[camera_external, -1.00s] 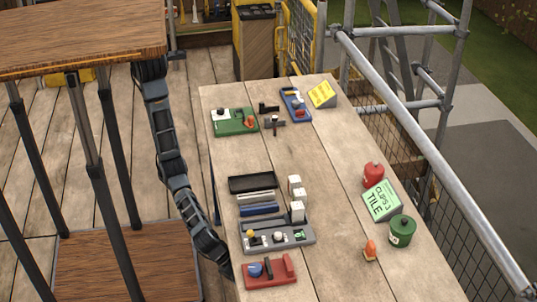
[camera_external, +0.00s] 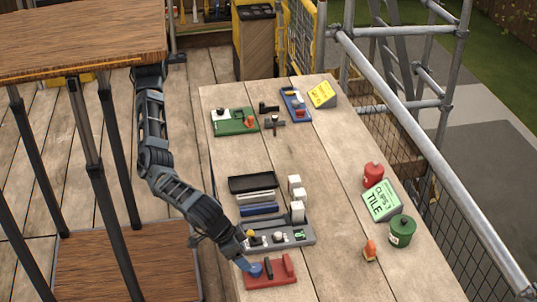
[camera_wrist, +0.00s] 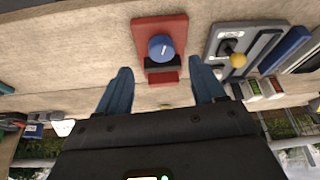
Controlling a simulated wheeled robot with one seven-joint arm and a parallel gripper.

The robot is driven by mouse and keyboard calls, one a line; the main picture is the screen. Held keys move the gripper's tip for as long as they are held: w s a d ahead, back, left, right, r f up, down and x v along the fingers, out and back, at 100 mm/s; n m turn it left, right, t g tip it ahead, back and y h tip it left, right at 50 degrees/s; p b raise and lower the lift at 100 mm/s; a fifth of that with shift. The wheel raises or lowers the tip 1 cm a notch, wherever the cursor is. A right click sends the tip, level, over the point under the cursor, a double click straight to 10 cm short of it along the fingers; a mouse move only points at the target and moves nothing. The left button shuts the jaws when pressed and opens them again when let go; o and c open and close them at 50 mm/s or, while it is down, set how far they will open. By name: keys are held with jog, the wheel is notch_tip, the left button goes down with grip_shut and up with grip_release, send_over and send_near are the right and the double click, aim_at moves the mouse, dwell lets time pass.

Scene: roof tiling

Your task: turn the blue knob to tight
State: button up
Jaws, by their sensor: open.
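The blue knob (camera_wrist: 161,48) sits on a red base (camera_wrist: 150,24) and has a short white mark on its top. In the external view, the red base (camera_external: 284,281) lies at the near left end of the table; the knob is at its left side, close by my blue fingertips. My gripper (camera_wrist: 162,68) is open and empty, its two blue fingers apart. In the wrist view the knob lies ahead, between and beyond the fingertips. In the external view my gripper (camera_external: 246,262) is just above the left part of the red base; contact with the knob cannot be told.
A grey panel with small knobs (camera_external: 302,236) lies just behind the red base. A black tray (camera_external: 252,183) and white blocks (camera_external: 296,191) are farther back. An orange item (camera_external: 369,250) and green can (camera_external: 401,231) stand to the right. The middle of the table is clear.

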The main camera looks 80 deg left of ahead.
aim_at(255, 267)
jog(key=x, duration=0.7)
jog(key=shift+w+a+f, duration=0.1)
jog(key=shift+w, duration=0.35)
jog(key=c, duration=1)
